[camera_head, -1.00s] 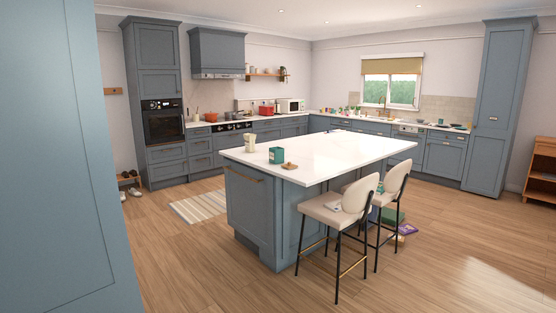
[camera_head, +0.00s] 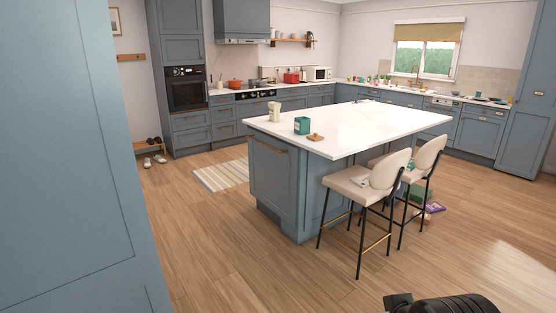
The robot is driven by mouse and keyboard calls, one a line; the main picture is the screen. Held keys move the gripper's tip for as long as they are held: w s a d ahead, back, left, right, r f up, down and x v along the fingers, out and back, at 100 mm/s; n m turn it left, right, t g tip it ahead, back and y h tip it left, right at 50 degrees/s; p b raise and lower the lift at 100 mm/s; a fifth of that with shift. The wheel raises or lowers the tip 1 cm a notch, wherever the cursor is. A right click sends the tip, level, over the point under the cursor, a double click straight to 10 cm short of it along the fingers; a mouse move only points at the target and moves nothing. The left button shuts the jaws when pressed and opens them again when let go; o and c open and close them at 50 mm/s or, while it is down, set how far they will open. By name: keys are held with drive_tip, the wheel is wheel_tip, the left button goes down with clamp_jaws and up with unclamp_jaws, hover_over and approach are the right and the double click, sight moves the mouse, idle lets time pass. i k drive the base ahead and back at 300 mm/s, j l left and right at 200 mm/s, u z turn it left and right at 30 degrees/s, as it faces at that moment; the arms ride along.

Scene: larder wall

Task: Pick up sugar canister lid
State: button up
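A teal canister (camera_head: 302,125) stands open-topped on the white top of the kitchen island (camera_head: 375,122), near its left end. A small flat wooden lid (camera_head: 316,137) lies on the island top just to the right of the canister, close to the front edge. A black part of my arm (camera_head: 440,304) shows at the bottom right edge, well in front of the island. I cannot make out fingertips there, so the state of my gripper does not show.
Two cream bar stools (camera_head: 366,183) stand along the island's right side, with boxes (camera_head: 433,207) on the floor beyond. A tall blue cabinet (camera_head: 65,160) fills the left. A cream container (camera_head: 274,112) stands behind the canister. Wooden floor (camera_head: 240,270) before the island is clear.

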sight(315, 137)
drive_tip(key=i, duration=2.5)
drive_tip(key=i+u, duration=0.1)
drive_tip(key=i, duration=0.4)
drive_tip(key=i+l+u, duration=0.1)
drive_tip(key=i, duration=0.4)
drive_tip(key=i+l, duration=0.1)
drive_tip(key=i, duration=0.4)
drive_tip(key=i+l+u, duration=0.15)
drive_tip(key=i, duration=0.35)
